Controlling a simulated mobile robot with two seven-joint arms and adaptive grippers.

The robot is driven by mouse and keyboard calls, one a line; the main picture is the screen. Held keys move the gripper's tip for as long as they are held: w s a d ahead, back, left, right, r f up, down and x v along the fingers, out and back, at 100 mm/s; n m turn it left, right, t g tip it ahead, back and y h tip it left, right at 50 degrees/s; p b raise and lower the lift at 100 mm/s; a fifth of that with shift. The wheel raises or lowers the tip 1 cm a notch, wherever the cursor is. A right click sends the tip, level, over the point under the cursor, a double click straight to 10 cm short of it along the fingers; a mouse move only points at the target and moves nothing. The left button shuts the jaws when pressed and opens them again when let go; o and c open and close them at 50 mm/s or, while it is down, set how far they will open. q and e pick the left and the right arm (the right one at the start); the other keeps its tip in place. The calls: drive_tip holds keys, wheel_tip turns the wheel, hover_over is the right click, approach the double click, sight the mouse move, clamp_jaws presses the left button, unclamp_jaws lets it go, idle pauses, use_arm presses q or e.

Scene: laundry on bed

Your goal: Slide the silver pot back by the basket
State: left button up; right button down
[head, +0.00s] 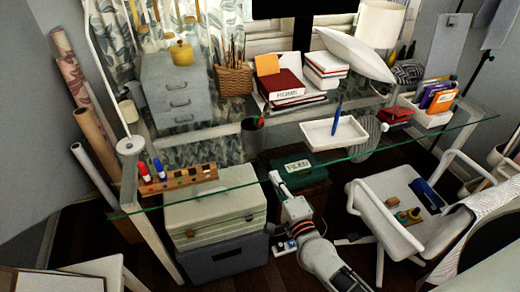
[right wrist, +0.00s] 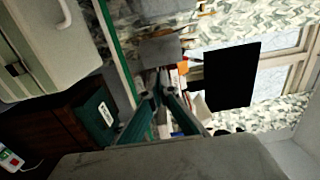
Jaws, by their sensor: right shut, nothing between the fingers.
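A small dark grey pot (head: 252,138) with pens in it stands on the glass desk, left of the middle. It is the closest match I see to the silver pot, though it looks dark, not clearly silver. The woven basket (head: 234,80) holds brushes and stands farther back on the desk, beside a grey drawer unit. The pot is apart from it, nearer the front edge. My right gripper (head: 276,178) is shut and empty near the glass front edge, in front of the pot and slightly right. Its fingers (right wrist: 160,90) meet in the right wrist view. My left gripper is out of view.
A wooden marker rack (head: 178,180) lies left of the pot and a white tray (head: 334,132) right of it. Books (head: 283,85) stand behind. Below the glass are a green box (head: 298,166) and stacked cases (head: 218,212). A white chair (head: 400,215) is at right.

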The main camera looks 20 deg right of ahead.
sight(257, 144)
drive_tip(key=w, duration=0.7)
drive_tip(key=w+b, duration=0.1)
drive_tip(key=w, duration=0.5)
drive_tip(key=shift+w+a, duration=0.2)
drive_tip(key=shift+w, duration=0.2)
drive_tip(key=shift+r, duration=0.1)
